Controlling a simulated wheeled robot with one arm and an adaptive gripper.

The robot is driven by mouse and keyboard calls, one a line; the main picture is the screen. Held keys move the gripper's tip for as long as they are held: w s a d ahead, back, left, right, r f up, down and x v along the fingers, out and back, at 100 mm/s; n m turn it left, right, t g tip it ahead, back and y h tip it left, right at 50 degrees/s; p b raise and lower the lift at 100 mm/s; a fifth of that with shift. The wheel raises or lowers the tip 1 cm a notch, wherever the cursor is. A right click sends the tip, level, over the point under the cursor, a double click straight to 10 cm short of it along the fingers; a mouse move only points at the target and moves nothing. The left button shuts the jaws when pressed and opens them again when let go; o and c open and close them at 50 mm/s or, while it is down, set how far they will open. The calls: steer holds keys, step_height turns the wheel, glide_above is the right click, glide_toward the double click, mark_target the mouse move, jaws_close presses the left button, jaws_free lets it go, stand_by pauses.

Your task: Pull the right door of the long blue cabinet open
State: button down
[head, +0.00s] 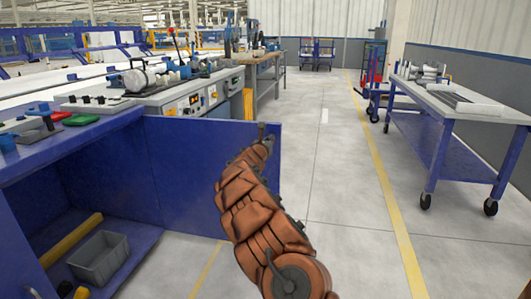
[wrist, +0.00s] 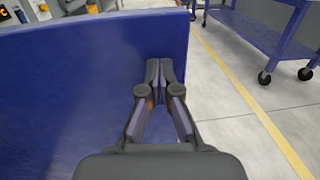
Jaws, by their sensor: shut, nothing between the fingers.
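The long blue cabinet (head: 68,138) stands at the left in the head view, with its front compartment uncovered. Its right door (head: 188,168) stands swung well out from the front, a flat blue panel reaching toward the aisle. The door (wrist: 70,95) also fills the left of the wrist view, with its free edge just right of my fingers. My gripper (head: 265,136) is near the upper free-edge corner of the door, on the side facing me. In the wrist view the fingertips (wrist: 165,72) are together and empty, over the panel. I cannot tell whether they touch it. No handle shows.
A blue wheeled table (head: 455,103) stands at the right. The grey floor (head: 335,190) between them is clear, crossed by a yellow line (head: 385,185). A machine bench (head: 185,97) stands behind the door.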

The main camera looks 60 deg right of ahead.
steer(key=s+b+v, duration=0.1)
steer(key=b+v, duration=0.4)
steer(key=v, duration=0.8)
steer(key=shift+s+d+b, duration=0.15)
steer(key=shift+s+b, duration=0.15)
steer(key=shift+s, duration=0.05)
stand_by(0.4)
